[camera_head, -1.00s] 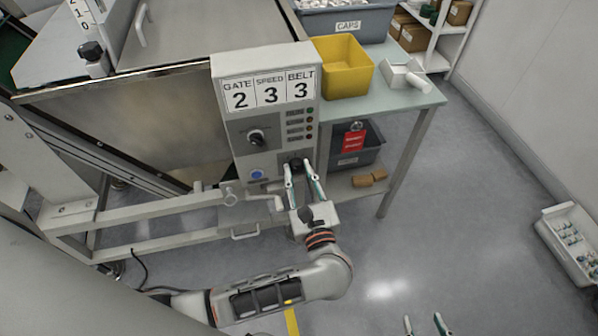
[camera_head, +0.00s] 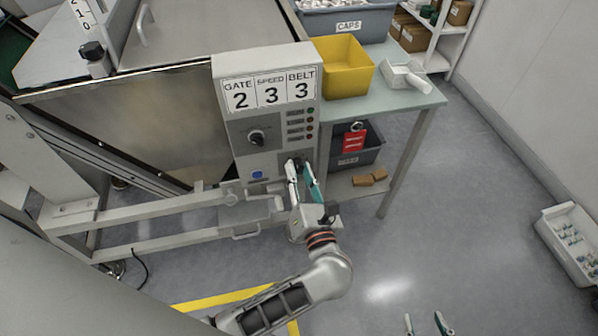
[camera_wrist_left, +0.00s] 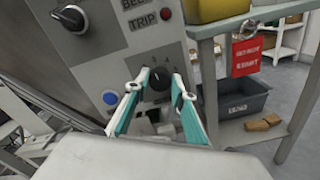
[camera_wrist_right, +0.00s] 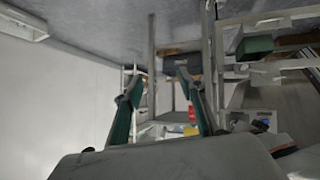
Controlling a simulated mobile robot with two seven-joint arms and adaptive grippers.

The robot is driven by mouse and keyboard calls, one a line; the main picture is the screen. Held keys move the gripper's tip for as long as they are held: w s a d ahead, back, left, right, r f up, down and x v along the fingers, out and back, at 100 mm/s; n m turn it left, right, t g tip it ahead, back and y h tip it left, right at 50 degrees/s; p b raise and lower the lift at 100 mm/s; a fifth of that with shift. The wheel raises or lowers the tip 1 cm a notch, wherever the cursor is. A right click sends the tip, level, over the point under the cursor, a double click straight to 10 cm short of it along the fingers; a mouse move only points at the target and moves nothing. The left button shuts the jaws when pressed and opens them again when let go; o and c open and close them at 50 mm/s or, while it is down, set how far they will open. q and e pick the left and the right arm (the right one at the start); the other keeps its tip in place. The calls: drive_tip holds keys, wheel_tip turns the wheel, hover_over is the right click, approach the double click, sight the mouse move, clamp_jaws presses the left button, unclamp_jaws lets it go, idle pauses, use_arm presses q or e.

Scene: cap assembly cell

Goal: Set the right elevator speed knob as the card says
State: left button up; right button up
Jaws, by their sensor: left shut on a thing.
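The card (camera_head: 269,92) on top of the control box reads GATE 2, SPEED 3, BELT 3. My left gripper (camera_head: 299,168) is at the lower knob of the box, its fingers shut around the dark knob (camera_wrist_left: 159,78). In the left wrist view some dial numbers show above that knob, including a 3 and a 4; its pointer is hard to read. In the head view my gripper hides most of the knob. An upper knob (camera_head: 257,137) is untouched. My right gripper (camera_head: 427,323) is open and empty at the bottom edge, far from the box.
A blue button (camera_head: 257,174) sits left of the held knob, and a red one (camera_wrist_left: 165,14) above it in the left wrist view. A table with a yellow bin (camera_head: 343,68) stands right of the box. A white tray (camera_head: 571,243) lies far right; floor between is clear.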

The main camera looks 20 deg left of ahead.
use_arm(q)
drive_tip(key=shift+m, duration=0.6)
drive_tip(key=o, duration=1.1)
